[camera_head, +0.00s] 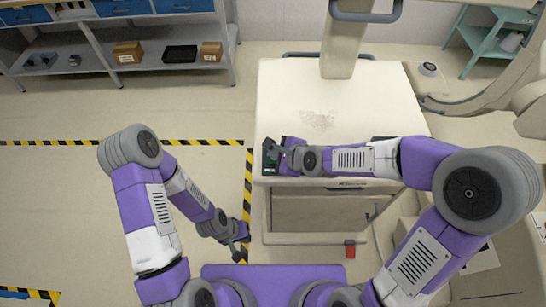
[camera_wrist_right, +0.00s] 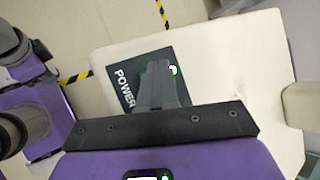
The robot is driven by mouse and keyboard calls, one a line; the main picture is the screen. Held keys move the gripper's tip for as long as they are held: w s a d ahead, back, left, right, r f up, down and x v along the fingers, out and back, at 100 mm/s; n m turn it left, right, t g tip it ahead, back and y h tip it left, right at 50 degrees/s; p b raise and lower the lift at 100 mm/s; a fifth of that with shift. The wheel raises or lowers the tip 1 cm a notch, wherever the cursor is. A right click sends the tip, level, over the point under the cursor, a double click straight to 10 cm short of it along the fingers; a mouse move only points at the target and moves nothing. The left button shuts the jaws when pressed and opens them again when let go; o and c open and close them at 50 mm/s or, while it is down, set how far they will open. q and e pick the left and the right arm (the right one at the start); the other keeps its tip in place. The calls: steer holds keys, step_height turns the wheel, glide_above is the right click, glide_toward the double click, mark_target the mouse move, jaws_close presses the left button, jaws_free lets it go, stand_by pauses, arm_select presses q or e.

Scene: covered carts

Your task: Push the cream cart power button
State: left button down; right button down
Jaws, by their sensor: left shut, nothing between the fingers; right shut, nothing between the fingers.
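The cream cart (camera_head: 300,90) stands in front of me with a pale, flat top. A dark panel (camera_head: 268,160) sits at its front left corner. In the right wrist view the panel (camera_wrist_right: 126,86) carries the white word POWER, and a small green and white spot (camera_wrist_right: 173,70) shows beside my fingers. My right gripper (camera_head: 270,146) is shut and empty, with its fingertips over the panel; in the wrist view they (camera_wrist_right: 158,66) partly cover it. I cannot tell whether they touch it. My left gripper (camera_head: 240,250) is shut and empty, low and left of the cart.
A cart handle and column (camera_head: 345,45) rise at the back of the cart top. A red piece (camera_head: 350,249) shows low at the cart's front. Grey shelves (camera_head: 150,50) stand at the back left. Pale equipment crowds the right. The floor at left is clear, with striped tape (camera_head: 205,142).

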mark_target(275, 161)
steer(key=shift+f+b, duration=0.3)
steer(key=shift+f, duration=0.15)
stand_by(0.5)
steer(key=shift+r, duration=0.1)
steer(key=shift+r+p, duration=0.45)
steer(key=shift+r, duration=0.15)
step_height(275, 161, up, 6)
steer(key=p, duration=0.5)
stand_by(0.3)
